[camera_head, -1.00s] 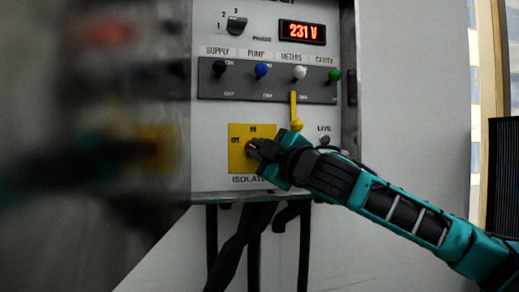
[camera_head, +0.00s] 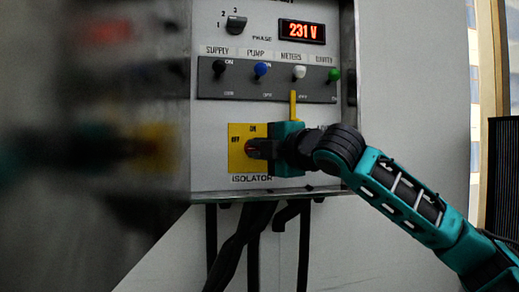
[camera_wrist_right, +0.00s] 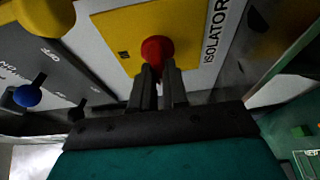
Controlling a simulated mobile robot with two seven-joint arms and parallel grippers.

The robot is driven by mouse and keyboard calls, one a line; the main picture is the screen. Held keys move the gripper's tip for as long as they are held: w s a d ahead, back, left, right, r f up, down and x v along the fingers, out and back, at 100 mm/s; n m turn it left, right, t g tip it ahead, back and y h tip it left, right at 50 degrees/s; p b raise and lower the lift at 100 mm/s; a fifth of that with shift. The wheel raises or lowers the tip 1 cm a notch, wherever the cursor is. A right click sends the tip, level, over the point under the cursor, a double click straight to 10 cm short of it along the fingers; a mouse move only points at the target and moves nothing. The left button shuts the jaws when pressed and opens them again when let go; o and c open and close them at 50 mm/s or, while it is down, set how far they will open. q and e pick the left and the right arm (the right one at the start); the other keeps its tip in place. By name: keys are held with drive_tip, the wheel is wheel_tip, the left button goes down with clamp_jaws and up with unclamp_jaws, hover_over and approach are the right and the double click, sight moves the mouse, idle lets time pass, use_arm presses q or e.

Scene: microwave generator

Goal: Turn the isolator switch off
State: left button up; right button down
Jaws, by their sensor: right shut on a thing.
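The isolator switch is a red knob (camera_head: 251,148) on a yellow plate (camera_head: 239,163) marked ON at the top and OFF at the left, with ISOLATOR printed below. In the right wrist view the red knob (camera_wrist_right: 157,50) stands on the yellow plate (camera_wrist_right: 120,22). My right gripper (camera_head: 256,149) comes in from the right and is shut on the knob. Its two dark fingers (camera_wrist_right: 158,75) are at the knob in the right wrist view. The gripper covers much of the knob, and I cannot tell where its pointer stands. My left gripper is not in view.
Above are a switch row (camera_head: 324,91) with black, blue, white and green knobs, a yellow lever (camera_head: 293,104), a phase dial (camera_head: 236,25) and a red display (camera_head: 302,32) reading 231 V. A blurred reflective panel (camera_head: 100,215) stands at the left. Black cables (camera_head: 240,240) hang below.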

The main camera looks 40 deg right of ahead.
idle(0.3)
drive_tip(key=c, duration=1.1)
unclamp_jaws()
drive_tip(key=shift+c, duration=0.2)
drive_tip(key=shift+s, duration=0.1)
drive_tip(key=shift+s+f, duration=0.1)
drive_tip(key=shift+s, duration=0.15)
drive_tip(key=s+a+b, duration=0.1)
drive_tip(key=s+b, duration=0.5)
drive_tip(key=s, duration=0.6)
drive_tip(key=shift+a+b, duration=0.2)
drive_tip(key=shift+b, duration=0.2)
